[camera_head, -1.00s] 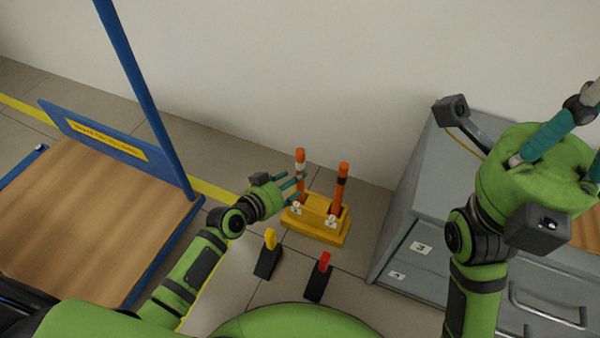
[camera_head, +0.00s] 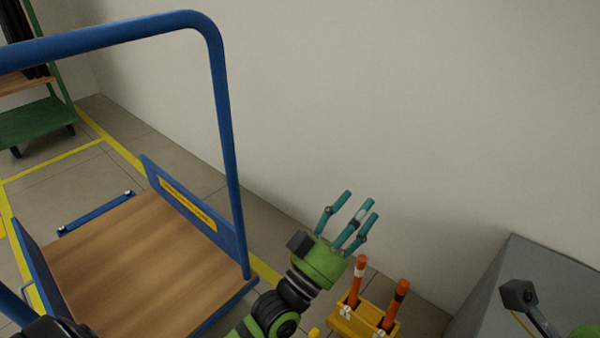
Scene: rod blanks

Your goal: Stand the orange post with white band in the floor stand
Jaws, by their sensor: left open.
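The orange post with white band (camera_head: 356,283) stands nearly upright in the yellow floor stand (camera_head: 359,326), its lower end hidden inside the stand. An orange post with a black band (camera_head: 394,306) stands beside it to the right in the same stand. My left gripper (camera_head: 354,217) is open and empty, its teal fingers pointing up against the wall. In the picture it is above and left of the white-banded post, with a visible gap between them.
A blue cart with a wooden deck (camera_head: 140,262) and tall blue handle (camera_head: 228,150) fills the left. A grey cabinet (camera_head: 495,300) stands at the lower right. A green rack (camera_head: 35,122) is far left. The wall is close behind the stand.

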